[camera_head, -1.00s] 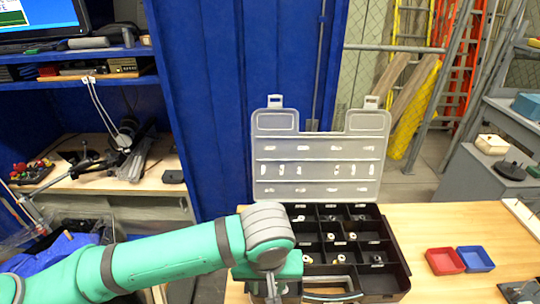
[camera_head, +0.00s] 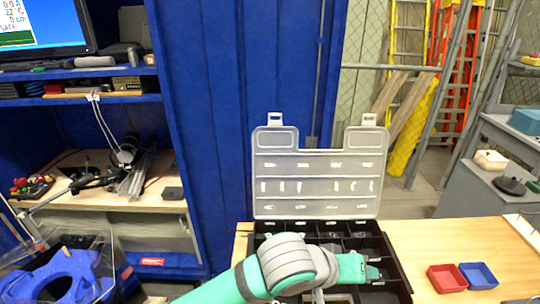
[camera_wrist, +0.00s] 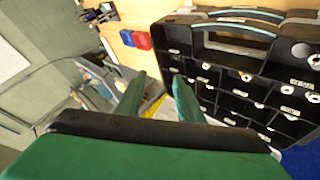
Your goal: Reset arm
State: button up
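My arm reaches in from the bottom of the head view, and its wrist covers the front middle of the open black organizer case (camera_head: 398,270). The case's clear lid (camera_head: 318,200) stands upright behind it. In the wrist view my gripper (camera_wrist: 160,92) shows two green fingers apart, with a gap and nothing held between them. The case shows at the right of the wrist view (camera_wrist: 222,84), with small round parts in several compartments, and the fingers lie beside it in the picture. Part of the compartments is hidden by my arm in the head view.
A red tray (camera_head: 447,278) and a blue tray (camera_head: 478,275) sit on the wooden table (camera_head: 440,235), right of the case. A blue shelf unit with a monitor (camera_head: 45,25) stands at left. Ladders and a grey cart are at back right.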

jog(key=w+d+r+n+t+h, duration=0.1)
jog(key=w+d+r+t+h, duration=0.1)
jog(key=r+t+h, duration=0.3)
jog(key=w+d+r+n+t+h, duration=0.2)
jog(key=d+r, duration=0.1)
jog(key=r, duration=0.3)
jog(key=s+a+f+n+t+y, duration=0.35)
jog(key=a+f+y, duration=0.3)
jog(key=f, duration=0.35)
jog(key=s+a+f+n+t+y, duration=0.2)
jog(key=a+f+n+t+y, duration=0.35)
jog(key=f, duration=0.55)
jog(key=s+a+f+m+g+y, duration=0.1)
jog(key=s+a+f+m, duration=0.2)
jog(key=s, duration=0.5)
jog(key=s+a+f+m+g+y, duration=0.1)
jog(key=s+a+f+m+g, duration=0.1)
jog(key=s, duration=0.7)
jog(key=s+a+f+m+g+y, duration=0.1)
jog(key=s+a+f+m+g, duration=0.1)
jog(key=s+a+f+m, duration=0.2)
jog(key=s+a+f, duration=0.2)
jog(key=s+a, duration=0.1)
jog(key=s, duration=0.1)
jog(key=shift+s+f+y, duration=0.2)
jog(key=shift+f+y, duration=0.1)
jog(key=shift+f, duration=0.05)
jog(key=shift+a, duration=0.15)
